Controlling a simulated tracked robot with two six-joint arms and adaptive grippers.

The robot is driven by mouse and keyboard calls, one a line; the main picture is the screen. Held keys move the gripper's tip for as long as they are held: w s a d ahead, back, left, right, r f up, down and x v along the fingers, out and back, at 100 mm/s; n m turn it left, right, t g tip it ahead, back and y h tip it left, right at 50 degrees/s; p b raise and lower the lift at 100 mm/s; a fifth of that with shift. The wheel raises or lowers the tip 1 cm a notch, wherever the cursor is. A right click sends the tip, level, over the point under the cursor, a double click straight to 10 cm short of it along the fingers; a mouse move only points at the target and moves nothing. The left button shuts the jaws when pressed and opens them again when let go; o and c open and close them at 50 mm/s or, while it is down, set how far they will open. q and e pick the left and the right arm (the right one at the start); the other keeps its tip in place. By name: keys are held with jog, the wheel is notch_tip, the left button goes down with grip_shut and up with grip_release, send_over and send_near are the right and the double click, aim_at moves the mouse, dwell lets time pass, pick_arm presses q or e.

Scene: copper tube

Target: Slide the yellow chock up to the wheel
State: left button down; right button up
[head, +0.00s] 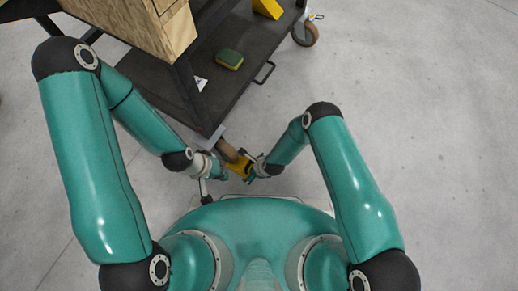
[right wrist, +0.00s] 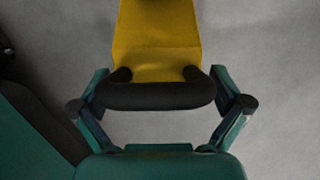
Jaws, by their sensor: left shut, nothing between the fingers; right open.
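The yellow chock (head: 240,165) is on the floor by the near corner of the cart, close to a brown caster wheel (head: 228,150). I cannot tell whether they touch. In the right wrist view the chock (right wrist: 160,45) shows as a yellow body with a thick black bar (right wrist: 160,96) across its near end. My right gripper (right wrist: 160,76) is open, its fingers on either side of that bar; in the head view it (head: 250,170) is right of the chock. My left gripper (head: 221,171) is shut and empty, just left of the chock, small in view.
The dark cart shelf (head: 228,88) holds a green and yellow sponge (head: 229,60) and a wooden crate (head: 140,22). Another yellow object (head: 268,8) is at the top edge. A far caster (head: 305,34) and a handle (head: 265,73) stick out. The floor at right is clear.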

jog(key=v, duration=0.8)
jog(key=shift+s+r, duration=0.15)
jog(key=shift+r, duration=0.1)
jog(key=shift+d, duration=0.1)
